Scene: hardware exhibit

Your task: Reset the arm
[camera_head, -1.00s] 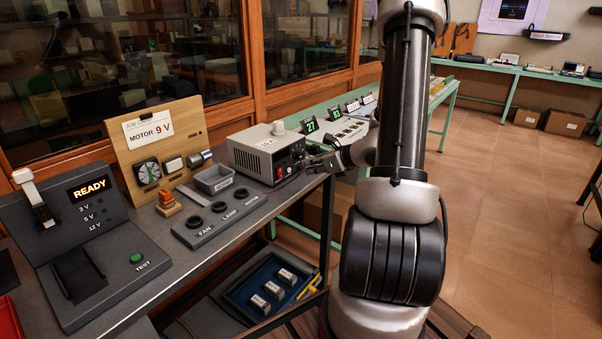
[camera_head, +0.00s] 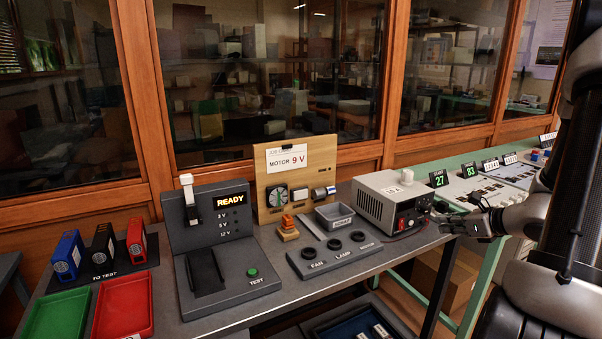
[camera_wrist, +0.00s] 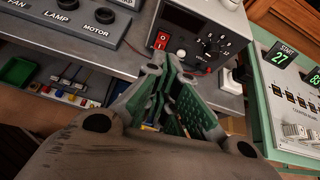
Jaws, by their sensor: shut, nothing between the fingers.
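My gripper (camera_head: 480,222) is at the right in the head view, just past the bench's right end and in front of the grey power supply (camera_head: 380,200). In the wrist view my gripper (camera_wrist: 168,72) points toward the front of the power supply (camera_wrist: 205,25), near its red switch (camera_wrist: 161,40). The fingers are shut with nothing between them. My arm rises along the right edge of the head view.
The tester (camera_head: 222,240) reads READY. Blue, black and red packs (camera_head: 137,243) stand behind green (camera_head: 58,316) and red (camera_head: 124,302) trays. A FAN, LAMP, MOTOR socket strip (camera_head: 335,255) lies mid-bench. A green-edged bench (camera_head: 490,175) adjoins at right. Glass cabinets stand behind.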

